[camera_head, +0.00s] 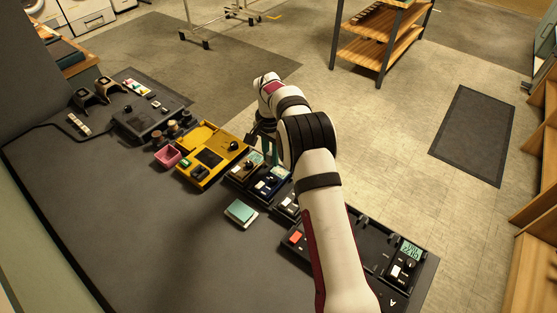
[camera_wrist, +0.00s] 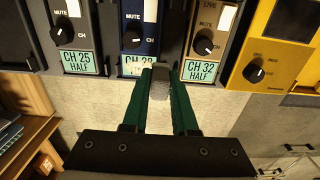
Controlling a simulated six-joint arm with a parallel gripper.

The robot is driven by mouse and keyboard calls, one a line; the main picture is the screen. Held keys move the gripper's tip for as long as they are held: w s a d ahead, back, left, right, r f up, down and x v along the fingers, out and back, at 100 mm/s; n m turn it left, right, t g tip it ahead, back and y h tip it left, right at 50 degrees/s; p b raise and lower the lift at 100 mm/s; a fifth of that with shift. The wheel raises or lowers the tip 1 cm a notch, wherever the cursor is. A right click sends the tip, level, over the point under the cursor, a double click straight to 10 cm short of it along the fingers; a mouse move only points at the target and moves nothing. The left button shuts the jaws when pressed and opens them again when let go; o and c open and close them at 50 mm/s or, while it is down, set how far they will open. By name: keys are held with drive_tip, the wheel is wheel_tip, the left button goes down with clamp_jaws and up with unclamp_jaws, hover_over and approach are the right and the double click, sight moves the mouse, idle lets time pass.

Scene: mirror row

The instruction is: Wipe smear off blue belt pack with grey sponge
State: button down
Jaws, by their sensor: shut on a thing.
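The blue belt pack (camera_head: 271,181) sits in the row of packs on the dark table, and it shows at the top of the wrist view (camera_wrist: 139,25). My gripper (camera_wrist: 160,90), with green fingers, is shut on the grey sponge (camera_wrist: 160,75). The sponge overlaps the right end of the pack's CH 28 label in the wrist view. I cannot tell whether it touches the pack.
A tan pack (camera_wrist: 206,35) and a grey pack (camera_wrist: 75,25) flank the blue one closely. A yellow unit (camera_head: 210,153), a pink box (camera_head: 168,156) and a dark console (camera_head: 147,119) stand to the left. A teal-topped pad (camera_head: 241,211) lies in front. The front left table is clear.

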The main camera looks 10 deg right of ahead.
drive_tip(key=shift+s+d+f, duration=0.2)
drive_tip(key=shift+s+d, duration=1.95)
drive_tip(key=shift+d, duration=0.05)
wheel_tip(320, 180, up, 7)
drive_tip(key=shift+f, duration=0.2)
drive_tip(key=shift+f, duration=2.65)
drive_tip(key=shift+w+a+f, duration=0.25)
drive_tip(key=shift+f, duration=0.4)
drive_tip(key=shift+w+a+f, duration=0.2)
drive_tip(key=shift+a+f, duration=0.05)
drive_tip(key=shift+f, duration=0.4)
drive_tip(key=shift+w+a, duration=1.6)
drive_tip(key=shift+w, duration=0.05)
drive_tip(key=shift+s+d+r, duration=0.1)
drive_tip(key=shift+s+d, duration=2)
wheel_tip(320, 180, up, 8)
